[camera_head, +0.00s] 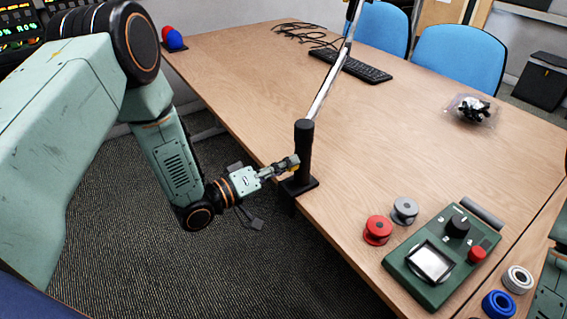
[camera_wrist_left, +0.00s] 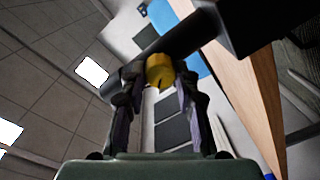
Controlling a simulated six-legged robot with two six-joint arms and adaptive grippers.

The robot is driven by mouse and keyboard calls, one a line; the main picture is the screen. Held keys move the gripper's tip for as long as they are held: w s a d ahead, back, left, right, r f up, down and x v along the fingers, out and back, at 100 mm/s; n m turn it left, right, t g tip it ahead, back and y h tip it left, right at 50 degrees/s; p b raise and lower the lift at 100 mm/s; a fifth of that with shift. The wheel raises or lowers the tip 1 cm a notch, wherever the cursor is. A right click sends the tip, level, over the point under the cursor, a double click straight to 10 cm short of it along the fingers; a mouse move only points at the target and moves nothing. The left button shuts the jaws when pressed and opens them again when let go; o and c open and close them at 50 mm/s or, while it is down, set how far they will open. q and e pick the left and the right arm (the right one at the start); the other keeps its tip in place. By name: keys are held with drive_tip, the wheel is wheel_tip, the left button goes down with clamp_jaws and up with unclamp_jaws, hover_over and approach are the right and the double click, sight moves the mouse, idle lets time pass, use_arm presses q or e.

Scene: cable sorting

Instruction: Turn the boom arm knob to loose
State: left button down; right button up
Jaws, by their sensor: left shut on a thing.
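The boom arm's black base post (camera_head: 303,152) stands clamped at the table's near left edge, with its silver boom (camera_head: 330,80) rising up and to the right. My left gripper (camera_head: 290,166) reaches in from the left at the post's lower part. In the left wrist view, the yellow knob (camera_wrist_left: 160,72) sits between the fingers of my left gripper (camera_wrist_left: 160,82), in front of the black post (camera_wrist_left: 188,38). The fingers are shut on the knob. Which way the knob is turned cannot be told. My right gripper is not in view.
On the wooden table (camera_head: 400,130) lie a black keyboard (camera_head: 350,66), loose cables (camera_head: 303,34) and a clear bag (camera_head: 472,109). A green device (camera_head: 441,255) with red (camera_head: 377,230) and grey (camera_head: 404,210) spools stands at the front right. The table's middle is clear.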

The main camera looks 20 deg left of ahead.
use_arm(q)
drive_tip(key=shift+w+a+n+p, duration=0.1)
drive_tip(key=shift+n+p, duration=0.35)
drive_tip(key=shift+n, duration=4.15)
drive_tip(key=c, duration=1)
unclamp_jaws()
drive_tip(key=shift+v, duration=6)
drive_tip(key=shift+w+a+r, duration=0.1)
drive_tip(key=shift+a, duration=0.05)
